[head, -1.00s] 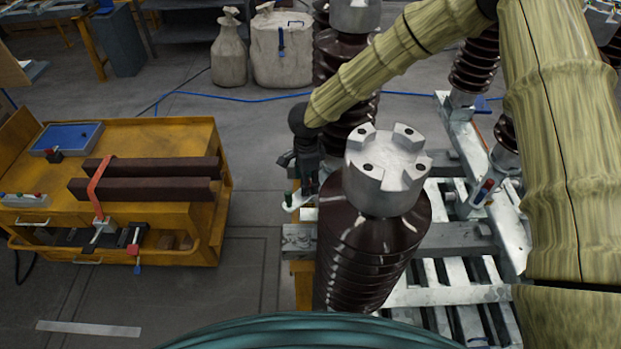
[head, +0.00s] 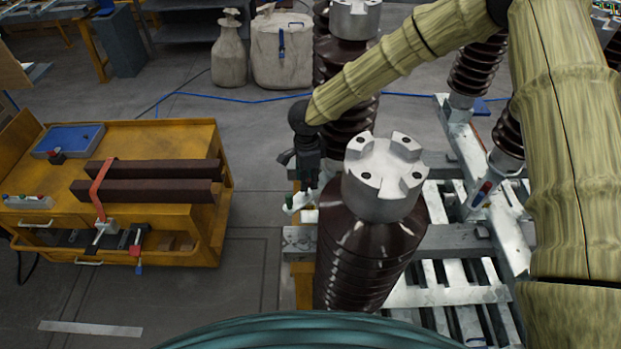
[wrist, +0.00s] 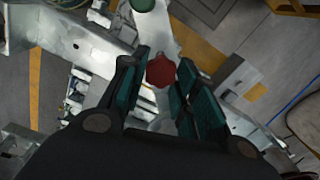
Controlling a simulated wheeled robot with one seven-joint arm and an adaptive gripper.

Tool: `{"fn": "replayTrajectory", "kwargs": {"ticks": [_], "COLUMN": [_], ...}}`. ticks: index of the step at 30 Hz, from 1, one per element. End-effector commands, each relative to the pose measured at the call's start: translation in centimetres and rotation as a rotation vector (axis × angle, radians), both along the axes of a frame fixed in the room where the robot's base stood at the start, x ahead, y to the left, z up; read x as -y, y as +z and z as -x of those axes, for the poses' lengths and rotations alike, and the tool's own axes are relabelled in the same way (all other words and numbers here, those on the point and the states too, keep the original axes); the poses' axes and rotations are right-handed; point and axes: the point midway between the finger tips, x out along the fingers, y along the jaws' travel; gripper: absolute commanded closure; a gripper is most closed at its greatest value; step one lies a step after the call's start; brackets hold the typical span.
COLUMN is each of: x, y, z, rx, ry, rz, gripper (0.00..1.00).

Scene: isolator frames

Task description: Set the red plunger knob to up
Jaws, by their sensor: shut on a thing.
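The red plunger knob (wrist: 161,71) is a faceted red cap in the wrist view, between the two dark green fingers of my gripper (wrist: 164,80). The gripper is shut on it. The knob's shaft and lower side are hidden by the gripper. In the head view my gripper (head: 306,176) points down at the left side of the near insulator. The red knob cannot be made out there. A green knob (wrist: 143,5) sits at the top edge of the wrist view, apart from the fingers, on the pale metal frame (wrist: 90,48).
A brown ribbed insulator with a silver cap (head: 385,178) stands close to the right of my gripper. Other insulators stand behind it. A yellow trolley (head: 180,135) with dark bars is at the left. Open floor (head: 265,160) lies between trolley and frame.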

Motion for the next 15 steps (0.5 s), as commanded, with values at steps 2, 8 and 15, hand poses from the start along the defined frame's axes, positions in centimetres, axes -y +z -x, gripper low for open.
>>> {"fn": "replayTrajectory", "kwargs": {"ticks": [2,8,15], "x": [0.07,0.08,0.01], "y": [-0.04,-0.06,-0.07], "z": [-0.05,-0.06,-0.04], "rx": [0.001,0.001,0.000], "ry": [0.000,0.000,0.000], "rz": [0.002,0.002,0.001], "gripper": [1.00,0.57,0.48]}}
